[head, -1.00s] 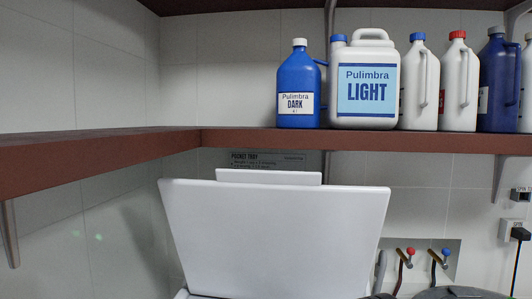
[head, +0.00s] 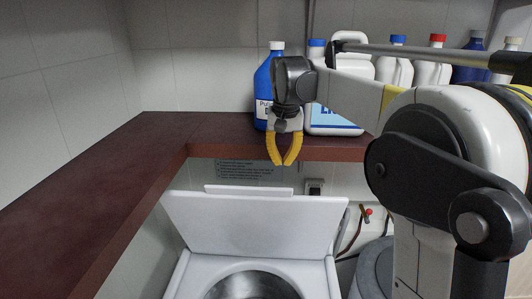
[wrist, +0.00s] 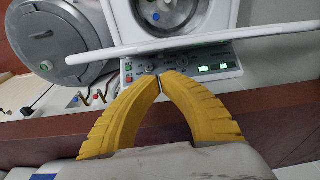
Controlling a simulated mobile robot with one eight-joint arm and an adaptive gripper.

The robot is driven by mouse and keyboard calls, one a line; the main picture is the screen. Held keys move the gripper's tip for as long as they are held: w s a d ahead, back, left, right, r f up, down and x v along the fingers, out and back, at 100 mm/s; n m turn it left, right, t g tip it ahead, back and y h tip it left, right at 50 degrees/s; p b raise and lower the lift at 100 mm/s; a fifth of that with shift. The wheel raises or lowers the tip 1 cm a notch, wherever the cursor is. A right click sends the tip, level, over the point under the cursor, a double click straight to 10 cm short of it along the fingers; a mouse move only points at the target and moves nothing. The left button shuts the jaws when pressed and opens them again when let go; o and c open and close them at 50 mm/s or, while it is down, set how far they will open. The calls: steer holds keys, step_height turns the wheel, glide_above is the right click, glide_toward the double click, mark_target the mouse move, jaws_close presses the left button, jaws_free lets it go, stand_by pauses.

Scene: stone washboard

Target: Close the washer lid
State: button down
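The white washer lid (head: 255,224) stands open and upright at the back of the washer (head: 310,274) in the head view. The drum opening (head: 250,285) is uncovered below it. In the wrist view the lid (wrist: 200,43) shows nearly edge-on as a long white bar, between the drum (wrist: 172,14) and the control panel (wrist: 185,66). My gripper (head: 282,164) hangs fingers-down above the lid in the head view, in front of the shelf bottles and apart from the lid. Its yellow fingertips (wrist: 160,77) meet in the wrist view, with nothing between them.
A brown shelf (head: 120,165) runs along the left and back walls above the washer. A blue bottle (head: 262,85) and several other bottles stand on it, near my gripper. A grey round-lidded container (wrist: 60,40) is beside the washer. Taps and hoses (head: 360,222) are at right.

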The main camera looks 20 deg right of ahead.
mark_target(283, 145)
steer(key=shift+g, duration=0.3)
steer(key=w+r+p, duration=0.1)
steer(key=w+d+r+p, duration=0.1)
steer(key=r, duration=0.1)
steer(key=shift+w+r+p, duration=0.2)
steer(key=shift+p, duration=0.1)
steer(key=shift+w+d+r+m+p, duration=0.1)
steer(key=shift+w+d+m+p, duration=0.1)
steer(key=shift+w+m+p, duration=0.1)
steer(key=s+f, duration=0.1)
steer(key=f, duration=0.2)
steer(key=s+f+p, duration=0.1)
steer(key=f, duration=0.3)
steer(key=a+f+p, duration=0.1)
steer(key=f, duration=0.3)
steer(key=shift+s, duration=0.4)
steer(key=shift+w+f, duration=0.1)
steer(key=shift+f, duration=0.1)
